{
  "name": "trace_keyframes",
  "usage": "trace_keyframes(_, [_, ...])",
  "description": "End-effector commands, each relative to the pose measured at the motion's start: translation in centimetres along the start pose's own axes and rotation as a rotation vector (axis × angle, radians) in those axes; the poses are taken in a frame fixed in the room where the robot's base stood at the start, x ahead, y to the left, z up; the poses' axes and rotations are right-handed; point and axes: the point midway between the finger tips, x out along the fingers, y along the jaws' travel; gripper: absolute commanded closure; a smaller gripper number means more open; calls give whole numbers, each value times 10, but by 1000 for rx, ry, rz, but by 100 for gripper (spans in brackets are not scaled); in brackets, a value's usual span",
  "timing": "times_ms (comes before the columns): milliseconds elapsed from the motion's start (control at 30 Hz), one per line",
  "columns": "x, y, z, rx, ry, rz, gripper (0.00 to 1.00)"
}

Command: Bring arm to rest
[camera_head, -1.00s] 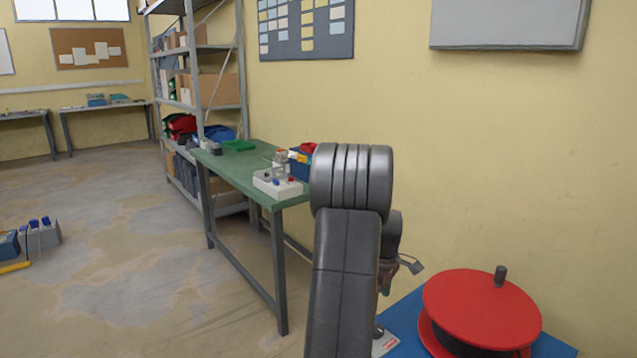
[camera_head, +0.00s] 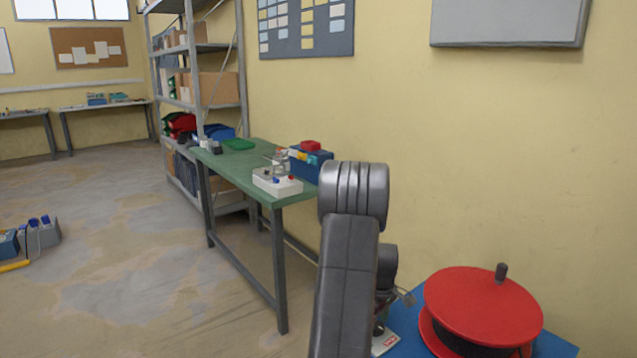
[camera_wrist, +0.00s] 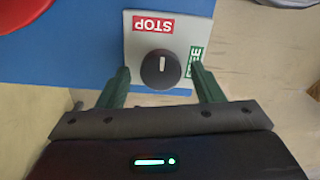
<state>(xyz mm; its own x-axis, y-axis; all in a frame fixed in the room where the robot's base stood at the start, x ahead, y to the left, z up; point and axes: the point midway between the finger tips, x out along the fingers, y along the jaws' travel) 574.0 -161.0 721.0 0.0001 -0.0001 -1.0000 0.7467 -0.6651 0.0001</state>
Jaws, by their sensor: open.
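Beyond the fingertips is a light panel (camera_wrist: 140,45) with a black knob (camera_wrist: 161,69), a red STOP label (camera_wrist: 153,22) and a green label. The panel sits on a blue surface (camera_wrist: 60,40). In the head view my arm is folded in the foreground at the centre right, above the blue surface (camera_head: 556,346). The gripper is mostly hidden behind the arm there, and its distance from the knob is hard to judge.
A red cable reel (camera_head: 475,302) stands on the blue surface, right of my arm. A green-topped table (camera_head: 232,168) holds a white socket box (camera_head: 276,182) and a blue box (camera_head: 309,167). Grey boxes (camera_head: 44,236) lie on the floor at left. The middle floor is clear.

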Motion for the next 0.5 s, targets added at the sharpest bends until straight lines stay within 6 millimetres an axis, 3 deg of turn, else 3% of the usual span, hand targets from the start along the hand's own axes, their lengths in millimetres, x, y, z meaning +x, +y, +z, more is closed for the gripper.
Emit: trace_keyframes(500, [-1,0,0,425,-1,-1,40])
